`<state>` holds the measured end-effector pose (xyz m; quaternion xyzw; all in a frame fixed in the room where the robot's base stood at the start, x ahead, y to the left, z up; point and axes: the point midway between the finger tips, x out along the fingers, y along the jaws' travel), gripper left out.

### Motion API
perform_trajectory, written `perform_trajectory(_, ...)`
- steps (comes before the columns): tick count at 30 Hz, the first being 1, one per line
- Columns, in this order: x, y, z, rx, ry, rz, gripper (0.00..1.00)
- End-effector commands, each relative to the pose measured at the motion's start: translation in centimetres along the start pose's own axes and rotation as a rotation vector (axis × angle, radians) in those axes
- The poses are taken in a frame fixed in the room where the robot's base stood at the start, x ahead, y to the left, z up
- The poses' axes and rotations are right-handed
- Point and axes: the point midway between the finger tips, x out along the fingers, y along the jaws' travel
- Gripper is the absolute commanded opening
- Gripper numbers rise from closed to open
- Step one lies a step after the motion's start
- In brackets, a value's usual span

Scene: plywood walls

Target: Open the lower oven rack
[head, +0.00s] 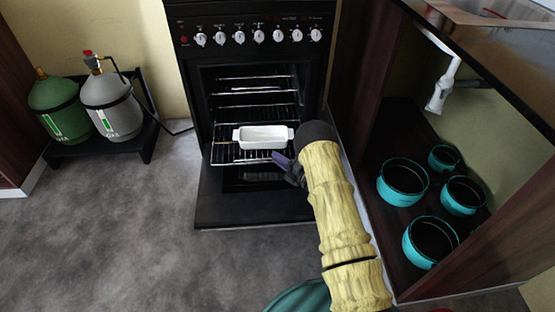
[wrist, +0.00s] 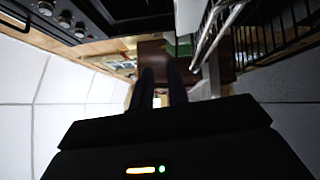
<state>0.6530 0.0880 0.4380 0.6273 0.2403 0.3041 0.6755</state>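The black oven (head: 252,50) stands at the back wall with its door (head: 255,208) folded down flat. Several wire racks show inside. The lower rack (head: 226,154) sticks out over the door and bears a white rectangular dish (head: 263,142). My gripper (head: 281,163) is at the right front of this rack, just right of and below the dish. In the wrist view my two dark fingers (wrist: 161,72) stand a little apart with nothing seen between them. Rack wires (wrist: 212,32) pass to the right of the fingers. Whether they touch is unclear.
A green gas cylinder (head: 53,104) and a grey one (head: 110,102) stand on a black stand at left. At right, an open cabinet (head: 388,232) holds several teal pots (head: 402,182). The grey floor (head: 120,230) left of the door is clear.

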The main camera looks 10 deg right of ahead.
Motion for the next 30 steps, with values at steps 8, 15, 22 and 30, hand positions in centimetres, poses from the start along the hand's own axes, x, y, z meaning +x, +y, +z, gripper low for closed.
perform_trajectory(8,0.1,2.7,0.2,0.001,0.0,-0.001,0.16)
perform_trajectory(15,0.3,4.6,0.4,0.0,0.0,-0.001,0.16)
perform_trajectory(22,0.3,4.9,0.5,0.001,0.0,-0.001,0.16)
perform_trajectory(30,0.3,4.9,0.4,0.0,0.002,0.0,0.16)
